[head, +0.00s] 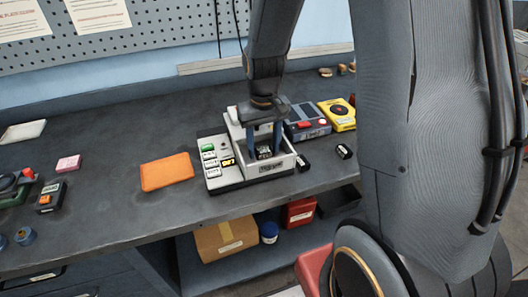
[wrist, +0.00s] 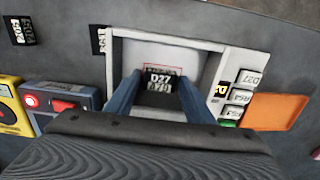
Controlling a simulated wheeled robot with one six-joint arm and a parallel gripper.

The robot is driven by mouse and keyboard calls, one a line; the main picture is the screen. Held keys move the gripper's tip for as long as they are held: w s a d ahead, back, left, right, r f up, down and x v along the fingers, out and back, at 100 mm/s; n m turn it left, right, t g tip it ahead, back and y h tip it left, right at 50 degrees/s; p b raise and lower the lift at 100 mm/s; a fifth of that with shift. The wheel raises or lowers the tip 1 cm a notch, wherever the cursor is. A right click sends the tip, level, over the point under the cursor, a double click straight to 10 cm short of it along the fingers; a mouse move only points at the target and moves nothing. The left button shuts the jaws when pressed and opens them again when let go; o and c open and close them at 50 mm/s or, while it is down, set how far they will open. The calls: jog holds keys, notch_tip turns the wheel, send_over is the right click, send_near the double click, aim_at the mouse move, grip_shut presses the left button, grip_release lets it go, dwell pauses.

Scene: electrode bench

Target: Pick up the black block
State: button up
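A black block with a white D27 label (wrist: 158,79) stands inside the white open-topped box of the bench device; it also shows in the head view (head: 264,153). My gripper (wrist: 160,88) is open, its two blue fingers reaching down into the box on either side of this block. Small gaps show between fingers and block in the wrist view; the block's lower part is hard to make out. In the head view my gripper (head: 265,150) comes down from above. Other black labelled blocks lie on the bench right of the device, one farther out (head: 343,151) and one close beside it (head: 303,162).
The box walls (wrist: 117,65) stand close around my fingers. Beside it is a row of labelled keys (head: 210,162), one green, and an orange pad (head: 167,171). A grey device with a red switch (head: 306,122) and a yellow one (head: 338,114) stand behind at right.

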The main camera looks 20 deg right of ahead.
jog(key=c, duration=1)
jog(key=shift+r, duration=0.1)
